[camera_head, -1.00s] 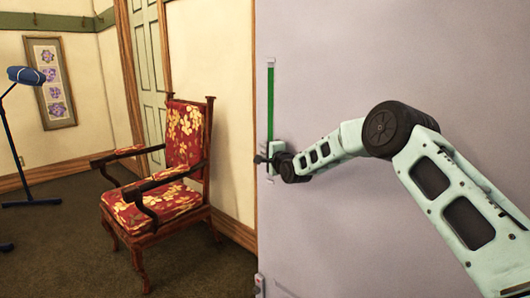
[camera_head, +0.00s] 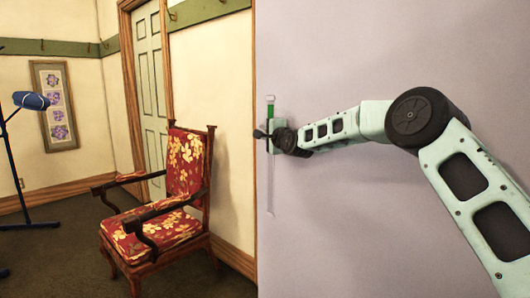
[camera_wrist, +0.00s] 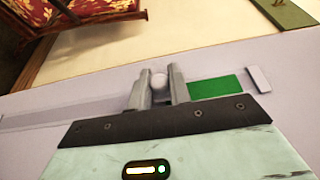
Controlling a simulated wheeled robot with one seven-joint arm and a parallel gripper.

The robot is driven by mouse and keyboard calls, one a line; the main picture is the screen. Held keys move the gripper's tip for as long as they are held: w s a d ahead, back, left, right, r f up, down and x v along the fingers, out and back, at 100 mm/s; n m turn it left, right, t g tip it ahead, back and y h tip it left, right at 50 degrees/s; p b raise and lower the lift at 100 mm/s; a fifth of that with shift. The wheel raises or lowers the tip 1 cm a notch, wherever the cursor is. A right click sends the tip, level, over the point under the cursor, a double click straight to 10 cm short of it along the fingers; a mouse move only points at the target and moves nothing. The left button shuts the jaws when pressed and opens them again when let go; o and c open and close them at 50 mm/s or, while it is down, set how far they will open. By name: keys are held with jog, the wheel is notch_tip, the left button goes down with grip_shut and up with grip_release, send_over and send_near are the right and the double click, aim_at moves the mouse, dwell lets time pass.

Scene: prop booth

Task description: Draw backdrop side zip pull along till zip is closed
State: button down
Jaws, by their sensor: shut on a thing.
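The backdrop (camera_head: 380,60) is a pale lilac upright panel with a zip near its left edge. My gripper (camera_head: 262,133) is at the zip, close to its top end. In the wrist view my gripper (camera_wrist: 158,90) is shut on the zip pull (camera_wrist: 159,81), a pale round knob between the two fingers. A short green open stretch (camera_wrist: 215,88) lies between the pull and the end stop (camera_wrist: 259,79). The green also shows above my gripper in the head view (camera_head: 270,106). Below my gripper the zip track (camera_head: 270,190) is pale, with no green.
A red floral armchair (camera_head: 165,225) stands on the carpet left of the backdrop. A green door (camera_head: 147,90) and a framed picture (camera_head: 54,105) are behind.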

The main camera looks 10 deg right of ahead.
aim_at(265, 106)
notch_tip(265, 106, up, 9)
jog(key=p, duration=0.2)
jog(key=shift+p, duration=0.3)
jog(key=c, duration=1.4)
grip_release()
jog(key=shift+o, duration=0.2)
jog(key=shift+f, duration=0.1)
jog(key=b+v, duration=0.4)
jog(key=v, duration=1.3)
jog(key=shift+s, duration=0.2)
